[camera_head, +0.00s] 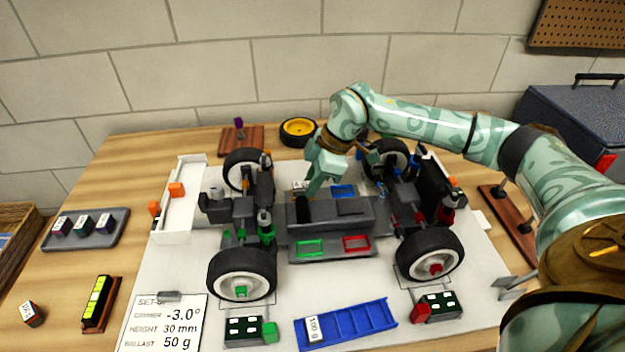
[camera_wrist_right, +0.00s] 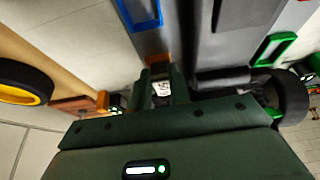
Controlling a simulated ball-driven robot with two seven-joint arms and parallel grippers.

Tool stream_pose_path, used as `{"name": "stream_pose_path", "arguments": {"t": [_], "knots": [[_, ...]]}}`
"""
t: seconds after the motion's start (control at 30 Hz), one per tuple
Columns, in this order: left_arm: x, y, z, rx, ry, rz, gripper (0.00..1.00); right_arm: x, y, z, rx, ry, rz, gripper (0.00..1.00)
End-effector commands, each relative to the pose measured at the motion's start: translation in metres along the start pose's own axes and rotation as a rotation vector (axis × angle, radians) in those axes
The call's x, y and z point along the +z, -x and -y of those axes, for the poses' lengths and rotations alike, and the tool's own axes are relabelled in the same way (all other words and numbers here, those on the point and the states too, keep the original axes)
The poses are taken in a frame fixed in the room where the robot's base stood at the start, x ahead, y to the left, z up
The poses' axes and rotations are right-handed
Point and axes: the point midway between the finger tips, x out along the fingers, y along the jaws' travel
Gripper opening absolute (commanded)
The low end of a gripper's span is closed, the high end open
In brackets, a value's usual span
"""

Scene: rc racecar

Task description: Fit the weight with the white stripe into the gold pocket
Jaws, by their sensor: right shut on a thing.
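My right gripper (camera_head: 312,188) points down at the far side of the car chassis (camera_head: 293,240), behind its raised middle block. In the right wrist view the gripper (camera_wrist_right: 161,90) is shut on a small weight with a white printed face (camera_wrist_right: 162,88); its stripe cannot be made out. A gold-orange edge, seemingly of the gold pocket (camera_wrist_right: 158,59), shows just beyond the fingertips. In the head view the gripper and block mostly hide this place. Whether the weight is inside the pocket or above it, I cannot tell. My left gripper is not in view.
The chassis also has a blue pocket (camera_head: 343,191), a green pocket (camera_head: 310,247) and a red pocket (camera_head: 356,243). Wheels stand at its corners. A grey tray (camera_head: 75,243) holds 3 weights at the left.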

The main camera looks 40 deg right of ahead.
Motion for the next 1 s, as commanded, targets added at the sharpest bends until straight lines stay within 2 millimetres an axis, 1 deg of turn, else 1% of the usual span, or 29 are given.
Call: {"name": "stream_pose_path", "arguments": {"t": [0.03, 0.23, 0.27, 0.3, 0.33, 0.7, 0.83, 0.9, 1.0], "knots": [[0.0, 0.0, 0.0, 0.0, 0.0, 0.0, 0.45, 0.004, -0.008, 0.004, -0.013, -0.003, 0.01, 0.0], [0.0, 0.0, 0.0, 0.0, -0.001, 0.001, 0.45, 0.007, -0.013, 0.005, -0.018, -0.005, 0.014, 0.0], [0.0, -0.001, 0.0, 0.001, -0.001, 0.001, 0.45, 0.007, -0.014, 0.005, -0.018, -0.005, 0.014, 0.25], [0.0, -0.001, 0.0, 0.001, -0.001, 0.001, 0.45, 0.007, -0.014, 0.005, -0.019, -0.005, 0.014, 0.36], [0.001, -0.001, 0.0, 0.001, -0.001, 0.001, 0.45, 0.007, -0.014, 0.005, -0.02, -0.006, 0.014, 0.41], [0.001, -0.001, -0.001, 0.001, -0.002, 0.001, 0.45, 0.006, -0.015, 0.007, -0.027, -0.005, 0.013, 0.41], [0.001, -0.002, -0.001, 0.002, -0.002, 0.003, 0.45, 0.004, -0.011, 0.007, -0.026, -0.004, 0.012, 0.41], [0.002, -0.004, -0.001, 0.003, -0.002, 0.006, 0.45, 0.001, -0.003, 0.006, -0.023, -0.003, 0.012, 0.41], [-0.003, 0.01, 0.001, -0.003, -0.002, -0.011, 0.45, -0.002, 0.027, 0.005, -0.014, -0.003, 0.008, 0.41]]}}
